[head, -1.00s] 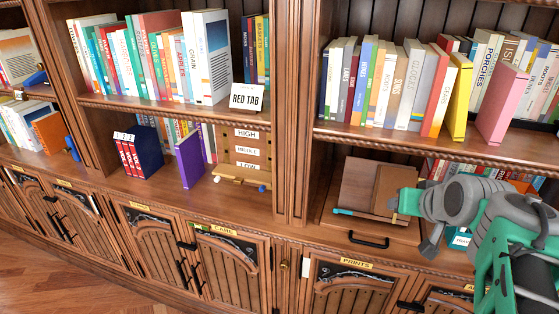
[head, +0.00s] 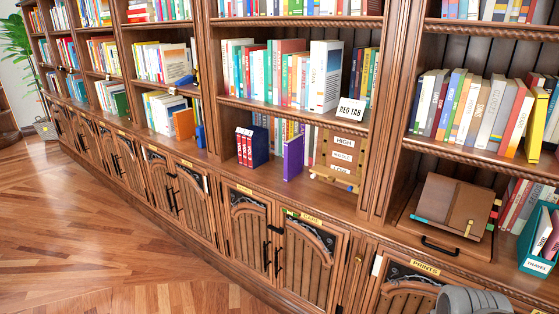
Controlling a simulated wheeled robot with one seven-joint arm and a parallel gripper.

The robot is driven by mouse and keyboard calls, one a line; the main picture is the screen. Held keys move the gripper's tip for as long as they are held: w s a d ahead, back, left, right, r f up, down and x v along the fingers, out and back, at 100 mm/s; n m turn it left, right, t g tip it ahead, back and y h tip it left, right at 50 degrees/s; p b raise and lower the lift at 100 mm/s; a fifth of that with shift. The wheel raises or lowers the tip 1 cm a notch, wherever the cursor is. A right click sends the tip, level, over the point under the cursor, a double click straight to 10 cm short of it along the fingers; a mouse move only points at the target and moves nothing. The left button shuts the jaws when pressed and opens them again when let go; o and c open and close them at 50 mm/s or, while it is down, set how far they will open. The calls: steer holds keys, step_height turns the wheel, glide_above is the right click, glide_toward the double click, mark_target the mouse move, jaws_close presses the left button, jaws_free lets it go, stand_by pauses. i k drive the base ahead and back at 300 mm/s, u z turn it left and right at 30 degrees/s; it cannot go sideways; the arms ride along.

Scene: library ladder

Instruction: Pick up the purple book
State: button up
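The purple book (head: 293,157) stands upright on the lower shelf ledge of the middle bay, its cover turned toward me. It is between a dark blue box of red-spined volumes (head: 252,147) on its left and a wooden board with HIGH, MIDDLE and LOW labels (head: 339,158) on its right. A row of books stands behind it. A grey part of my arm shows at the bottom right edge, well to the right of the book. My gripper's fingers are out of the picture.
Cabinet doors (head: 298,255) with black handles run below the ledge. A wooden stand (head: 449,207) and a teal TRAVEL bin (head: 540,240) sit on the ledge at right. A RED TAB card (head: 351,111) is on the shelf above. The wooden floor (head: 90,230) at left is clear.

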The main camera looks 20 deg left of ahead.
mark_target(292, 148)
steer(key=u, duration=0.8)
steer(key=i, duration=1)
steer(key=u, duration=1.1)
steer(key=i, duration=0.85)
steer(key=u, duration=0.15)
